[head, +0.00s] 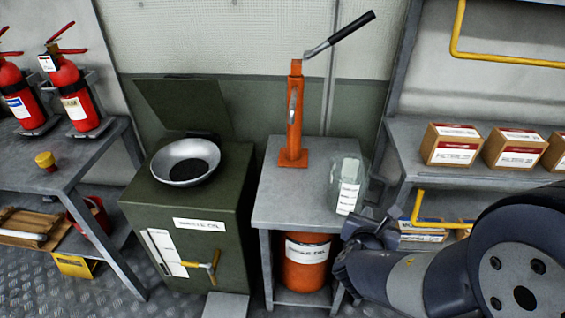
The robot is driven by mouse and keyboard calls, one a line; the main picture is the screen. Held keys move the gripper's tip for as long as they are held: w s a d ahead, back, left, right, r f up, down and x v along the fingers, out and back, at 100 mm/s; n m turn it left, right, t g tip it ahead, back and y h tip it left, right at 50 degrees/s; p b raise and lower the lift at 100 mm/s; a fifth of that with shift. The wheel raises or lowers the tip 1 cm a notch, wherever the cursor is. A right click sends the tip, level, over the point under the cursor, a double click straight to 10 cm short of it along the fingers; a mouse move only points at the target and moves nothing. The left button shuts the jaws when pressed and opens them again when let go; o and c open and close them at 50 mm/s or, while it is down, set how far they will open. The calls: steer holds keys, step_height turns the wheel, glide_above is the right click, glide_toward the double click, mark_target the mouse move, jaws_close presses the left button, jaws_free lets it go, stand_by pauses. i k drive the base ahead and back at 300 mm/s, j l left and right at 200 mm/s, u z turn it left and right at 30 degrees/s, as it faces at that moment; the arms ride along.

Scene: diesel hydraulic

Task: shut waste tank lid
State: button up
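The waste tank (190,240) is a dark green box on the floor, left of centre, with a white label on its front that seems to read waste oil. A metal funnel bowl (172,165) is set in its top. Its lid (184,106) is a flat dark green panel, standing raised and leaning back behind the bowl. My gripper (378,215) is at the right, in front of the grey stand and well away from the lid. It is small and dark here, partly hidden by my own arm, and I cannot tell its finger gap.
A grey stand (270,210) right of the tank holds an orange lever pump (293,120) and a clear container (345,185). An orange drum (305,262) sits below. Left is a bench (90,165) with fire extinguishers (72,90); right, a shelf with boxes (450,145).

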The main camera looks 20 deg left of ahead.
mark_target(193, 105)
steer(key=u, duration=1.6)
